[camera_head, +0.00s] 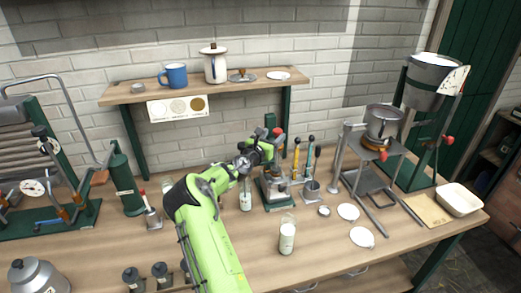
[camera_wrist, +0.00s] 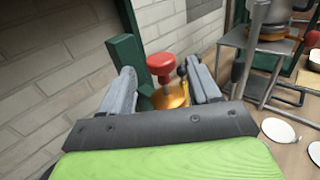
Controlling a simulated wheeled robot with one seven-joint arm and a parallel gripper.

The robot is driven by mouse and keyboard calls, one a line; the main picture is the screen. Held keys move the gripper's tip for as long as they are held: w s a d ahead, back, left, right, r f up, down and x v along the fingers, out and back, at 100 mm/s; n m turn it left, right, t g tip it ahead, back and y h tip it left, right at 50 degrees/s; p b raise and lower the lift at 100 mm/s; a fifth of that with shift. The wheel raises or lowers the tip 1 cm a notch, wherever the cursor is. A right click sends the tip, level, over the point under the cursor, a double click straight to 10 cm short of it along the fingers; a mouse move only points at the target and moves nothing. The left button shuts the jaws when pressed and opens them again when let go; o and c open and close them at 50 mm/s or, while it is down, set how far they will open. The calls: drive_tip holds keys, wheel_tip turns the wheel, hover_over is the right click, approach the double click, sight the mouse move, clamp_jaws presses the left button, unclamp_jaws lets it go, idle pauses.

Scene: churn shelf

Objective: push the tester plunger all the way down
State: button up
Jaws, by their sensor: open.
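The tester (camera_head: 278,200) stands on the bench right of centre, with a dark base and a green post (camera_wrist: 124,55). Its plunger has a red knob (camera_head: 277,132), raised near the post's top in the head view. In the wrist view the red knob (camera_wrist: 160,63) shows between my two fingers, beyond a yellow-orange part (camera_wrist: 172,97). My gripper (camera_head: 265,144) is open at the top of the tester, fingers spread on either side of the knob (camera_wrist: 160,70). I cannot tell whether it touches. My gripper partly hides the plunger's shaft.
Milk bottles (camera_head: 246,196) (camera_head: 287,236) stand left of and in front of the tester. Orange and blue upright tools (camera_head: 297,160) stand close to its right. A shelf (camera_head: 215,88) with a blue mug (camera_head: 175,76) hangs behind. White discs (camera_head: 348,212) lie at right.

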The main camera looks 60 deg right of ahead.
drive_tip(key=a, duration=1.1)
drive_tip(key=shift+a+b, duration=0.2)
drive_tip(key=shift+b, duration=0.15)
